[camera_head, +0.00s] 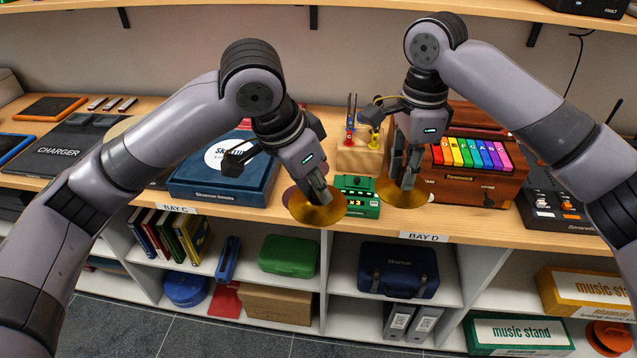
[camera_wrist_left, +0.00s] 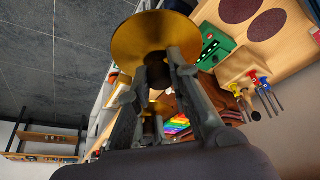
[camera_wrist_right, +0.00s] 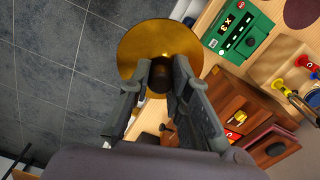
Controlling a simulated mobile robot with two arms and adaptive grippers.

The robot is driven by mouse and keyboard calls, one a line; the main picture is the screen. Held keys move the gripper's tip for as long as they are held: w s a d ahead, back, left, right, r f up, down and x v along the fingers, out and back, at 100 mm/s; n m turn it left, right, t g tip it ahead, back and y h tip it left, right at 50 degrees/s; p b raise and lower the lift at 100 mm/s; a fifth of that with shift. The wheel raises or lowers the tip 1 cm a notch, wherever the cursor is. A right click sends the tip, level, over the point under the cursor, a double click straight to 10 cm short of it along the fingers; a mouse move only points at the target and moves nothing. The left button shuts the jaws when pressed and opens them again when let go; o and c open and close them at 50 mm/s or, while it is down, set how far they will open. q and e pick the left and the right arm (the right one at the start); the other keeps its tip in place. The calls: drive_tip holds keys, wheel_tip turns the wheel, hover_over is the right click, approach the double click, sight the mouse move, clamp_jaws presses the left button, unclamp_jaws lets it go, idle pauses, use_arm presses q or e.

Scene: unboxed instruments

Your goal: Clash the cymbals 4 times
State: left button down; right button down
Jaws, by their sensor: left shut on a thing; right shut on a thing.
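My left gripper (camera_head: 318,190) is shut on a round gold cymbal (camera_head: 320,212), held above the counter's front edge. The left wrist view shows this cymbal (camera_wrist_left: 152,38) with its dark grip between the fingers (camera_wrist_left: 165,72). My right gripper (camera_head: 405,178) is shut on the other gold cymbal (camera_head: 402,197). The right wrist view shows that cymbal (camera_wrist_right: 160,42) with its dark grip between the fingers (camera_wrist_right: 163,78). The cymbals are apart, with a gap between them in the head view. A green counter box (camera_head: 358,197) reading "x3" stands between and behind them.
A blue instrument box (camera_head: 215,180) lies left of the left gripper. A wooden stand (camera_head: 358,158) with coloured pieces is behind the cymbals. A wooden case with rainbow keys (camera_head: 470,180) is at right. Shelves with cases are below the counter (camera_head: 270,200).

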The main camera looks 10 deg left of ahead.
idle(0.5)
